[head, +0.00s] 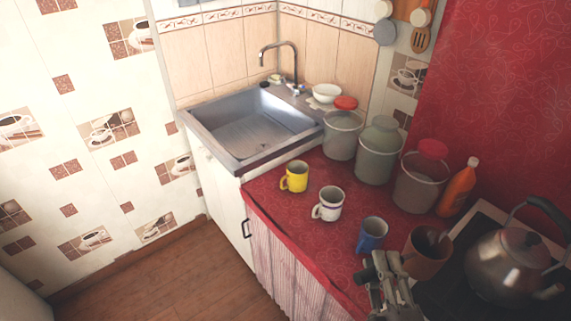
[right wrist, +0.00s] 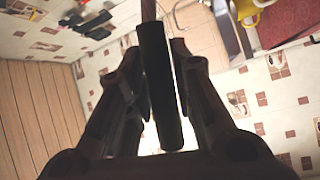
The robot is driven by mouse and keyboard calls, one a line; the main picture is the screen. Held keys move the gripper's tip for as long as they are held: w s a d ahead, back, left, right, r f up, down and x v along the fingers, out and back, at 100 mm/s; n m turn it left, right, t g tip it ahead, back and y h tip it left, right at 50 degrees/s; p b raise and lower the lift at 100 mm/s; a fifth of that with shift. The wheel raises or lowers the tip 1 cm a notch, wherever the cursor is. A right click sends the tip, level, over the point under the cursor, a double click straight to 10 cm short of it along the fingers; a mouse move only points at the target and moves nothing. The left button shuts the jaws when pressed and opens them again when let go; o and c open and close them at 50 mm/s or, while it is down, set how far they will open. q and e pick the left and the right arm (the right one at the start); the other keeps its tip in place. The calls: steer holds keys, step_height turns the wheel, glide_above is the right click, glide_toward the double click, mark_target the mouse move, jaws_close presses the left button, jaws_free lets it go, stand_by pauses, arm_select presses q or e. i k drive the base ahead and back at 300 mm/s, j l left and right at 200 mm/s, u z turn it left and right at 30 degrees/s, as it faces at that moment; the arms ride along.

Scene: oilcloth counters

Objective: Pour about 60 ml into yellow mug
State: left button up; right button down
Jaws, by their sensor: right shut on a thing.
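The yellow mug (head: 294,177) stands upright on the red counter, near its left edge by the sink. It also shows, partly, at the top of the right wrist view (right wrist: 246,10). My right gripper (head: 386,268) is low in the head view, beside a brown pot (head: 420,262). In the right wrist view the gripper is shut on a black-handled utensil (right wrist: 160,88). A thin rod runs on from the handle; its far end is out of that view. Something dark shows inside the brown pot; I cannot tell what. My left gripper is not in view.
A white mug (head: 327,204) and a blue mug (head: 371,235) stand between the yellow mug and my gripper. Lidded jars (head: 378,155), an orange bottle (head: 458,188) and a kettle (head: 503,262) stand behind and right. The sink (head: 250,125) is beyond the yellow mug.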

mark_target(293, 179)
steer(key=i+j, duration=0.15)
steer(key=j, duration=0.25)
steer(key=i+j, duration=0.15)
steer(key=j, duration=0.25)
steer(key=i+j, duration=0.1)
steer(key=j, duration=0.3)
steer(key=i+j, duration=0.15)
steer(key=j, duration=0.2)
steer(key=i+j, duration=0.15)
steer(key=j, duration=0.25)
steer(key=i+j, duration=0.15)
steer(key=j, duration=0.25)
steer(key=i+j, duration=0.15)
steer(key=j, duration=0.25)
steer(key=j+z, duration=0.1)
steer(key=z, duration=0.3)
steer(key=j+z, duration=0.1)
steer(key=z, duration=0.35)
steer(key=j+z, duration=0.15)
steer(key=z, duration=0.25)
